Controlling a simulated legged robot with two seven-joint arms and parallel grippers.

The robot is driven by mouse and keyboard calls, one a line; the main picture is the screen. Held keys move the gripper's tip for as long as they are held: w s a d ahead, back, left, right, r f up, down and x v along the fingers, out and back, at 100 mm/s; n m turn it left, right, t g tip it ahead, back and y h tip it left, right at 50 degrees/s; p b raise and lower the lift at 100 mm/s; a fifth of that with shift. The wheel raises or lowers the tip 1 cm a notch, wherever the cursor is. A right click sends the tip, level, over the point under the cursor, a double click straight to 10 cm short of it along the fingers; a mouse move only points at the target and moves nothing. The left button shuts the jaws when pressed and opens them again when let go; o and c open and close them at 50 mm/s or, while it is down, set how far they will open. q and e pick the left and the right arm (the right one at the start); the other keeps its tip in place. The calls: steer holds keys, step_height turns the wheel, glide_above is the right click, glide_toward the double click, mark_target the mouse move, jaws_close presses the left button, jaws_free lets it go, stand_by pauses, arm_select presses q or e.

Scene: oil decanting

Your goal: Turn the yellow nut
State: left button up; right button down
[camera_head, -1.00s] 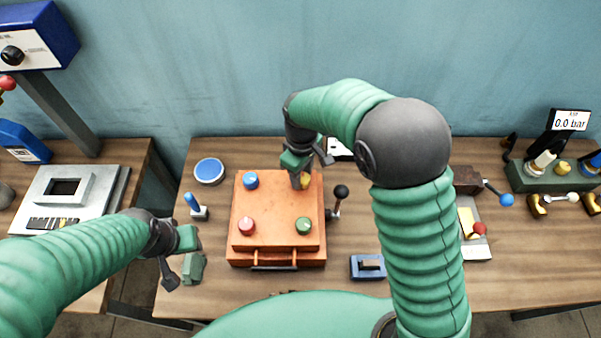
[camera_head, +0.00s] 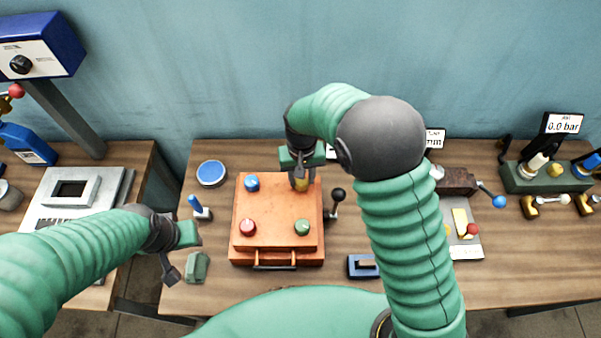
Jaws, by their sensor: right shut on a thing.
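The yellow nut (camera_head: 302,185) sits at the far right corner of the orange box (camera_head: 275,215). My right gripper (camera_head: 301,176) reaches down from above and is shut on the yellow nut, partly hiding it. A blue nut (camera_head: 252,184), a red nut (camera_head: 248,227) and a green nut (camera_head: 302,228) sit at the other corners of the box top. My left gripper (camera_head: 186,254) hangs left of the box, apart from it, over the table's left part; its jaws look spread and empty.
A black-knobbed lever (camera_head: 337,196) stands close to the box's right side. A blue round dish (camera_head: 211,173), a blue-handled tool (camera_head: 199,209) and a green block (camera_head: 197,267) lie to the left. A blue block (camera_head: 362,267) is at the front right. A vise (camera_head: 458,181) stands farther right.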

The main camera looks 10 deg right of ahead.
steer(key=m, duration=0.2)
steer(key=m+p, duration=0.1)
steer(key=shift+s+f+m, duration=0.1)
steer(key=shift+s+m, duration=0.25)
steer(key=shift+m, duration=0.05)
steer(key=m+p, duration=0.2)
steer(key=m, duration=0.1)
steer(key=shift+m, duration=0.3)
steer(key=m+p, duration=0.1)
steer(key=m, duration=0.2)
steer(key=shift+m+p, duration=0.3)
steer(key=shift+p, duration=0.1)
steer(key=shift+m+p, duration=0.75)
steer(key=shift+m, duration=1.05)
steer(key=shift+a, duration=0.1)
steer(key=c, duration=1)
jaws_free()
steer(key=shift+w, duration=0.1)
steer(key=shift+o, duration=0.5)
steer(key=shift+a, duration=0.15)
steer(key=shift+w, duration=0.1)
